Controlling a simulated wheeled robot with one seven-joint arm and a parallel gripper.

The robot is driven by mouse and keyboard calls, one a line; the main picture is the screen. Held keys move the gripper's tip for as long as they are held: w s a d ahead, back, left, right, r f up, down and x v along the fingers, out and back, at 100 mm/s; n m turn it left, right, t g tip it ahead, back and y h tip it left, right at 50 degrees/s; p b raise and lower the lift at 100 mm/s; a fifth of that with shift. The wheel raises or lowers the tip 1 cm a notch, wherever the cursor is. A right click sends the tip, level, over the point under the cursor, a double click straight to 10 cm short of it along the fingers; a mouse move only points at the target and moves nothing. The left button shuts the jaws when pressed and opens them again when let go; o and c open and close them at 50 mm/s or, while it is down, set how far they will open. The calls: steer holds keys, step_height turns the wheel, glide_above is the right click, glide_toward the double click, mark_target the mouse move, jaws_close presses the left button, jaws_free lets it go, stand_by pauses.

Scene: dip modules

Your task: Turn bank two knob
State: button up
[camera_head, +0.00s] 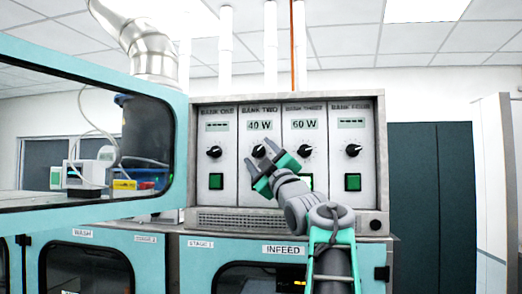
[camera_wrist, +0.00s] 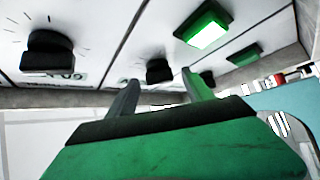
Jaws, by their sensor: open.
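The bank two knob (camera_head: 258,151) is a round black knob on the grey control panel, under a display reading 40 W. In the wrist view the black knob (camera_wrist: 158,70) between my fingers appears to be the same one. My gripper hides the bank two button in the head view.
Beside it are the bank one knob (camera_head: 214,152), bank three knob (camera_head: 305,151) and bank four knob (camera_head: 353,150). Bank three reads 60 W; banks one and four show dashes. Green buttons (camera_head: 353,182) sit below. An open teal-framed window door (camera_head: 180,150) stands at left.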

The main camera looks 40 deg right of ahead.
steer(key=shift+c, duration=0.3)
jaws_close()
steer(key=shift+f, duration=0.1)
steer(key=shift+f+b, duration=0.1)
steer(key=shift+b, duration=0.25)
